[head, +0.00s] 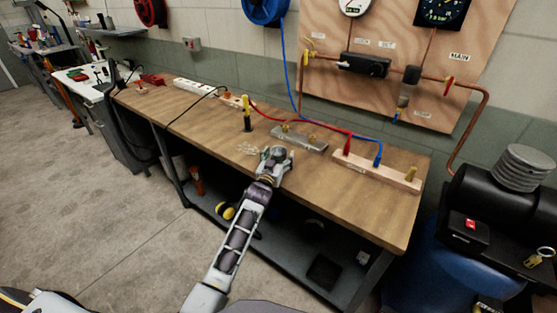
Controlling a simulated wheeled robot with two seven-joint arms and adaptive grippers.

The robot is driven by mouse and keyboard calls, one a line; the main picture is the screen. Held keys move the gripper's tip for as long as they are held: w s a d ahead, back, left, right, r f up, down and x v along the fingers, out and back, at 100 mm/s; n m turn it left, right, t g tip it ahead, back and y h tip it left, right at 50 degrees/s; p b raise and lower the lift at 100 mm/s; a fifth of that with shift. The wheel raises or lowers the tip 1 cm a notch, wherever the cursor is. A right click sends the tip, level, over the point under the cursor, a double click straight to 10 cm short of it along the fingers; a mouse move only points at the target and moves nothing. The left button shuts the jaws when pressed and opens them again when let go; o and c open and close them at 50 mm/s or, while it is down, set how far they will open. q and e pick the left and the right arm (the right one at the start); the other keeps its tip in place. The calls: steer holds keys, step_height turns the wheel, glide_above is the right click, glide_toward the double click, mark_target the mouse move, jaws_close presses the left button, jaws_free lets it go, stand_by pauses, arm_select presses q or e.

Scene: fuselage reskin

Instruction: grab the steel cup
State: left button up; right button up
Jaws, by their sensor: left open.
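My left gripper (275,154) is open over the front part of the wooden workbench (190,113), near the bench's middle. A small grey rounded shape shows at its fingers; I cannot tell whether this is the steel cup or part of the gripper. No other cup is clear on the bench. A grey metal plate (299,139) with brass fittings lies just beyond the gripper. Small clear pieces (249,149) lie to the gripper's left. My right gripper is not in view.
A yellow-handled tool (246,112) stands upright behind the gripper. A wooden terminal strip (376,172) with red and blue leads lies to the right. A power strip (193,87) lies at the left. A plywood gauge panel (440,60) hangs behind. A black compressor (490,212) stands beyond the bench's right end.

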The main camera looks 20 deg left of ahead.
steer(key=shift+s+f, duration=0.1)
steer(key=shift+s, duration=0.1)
arm_select(q)
steer(key=c, duration=1.1)
steer(key=shift+r, duration=0.85)
step_height(320, 180, up, 8)
steer(key=shift+r+p, duration=0.15)
steer(key=shift+p, duration=0.35)
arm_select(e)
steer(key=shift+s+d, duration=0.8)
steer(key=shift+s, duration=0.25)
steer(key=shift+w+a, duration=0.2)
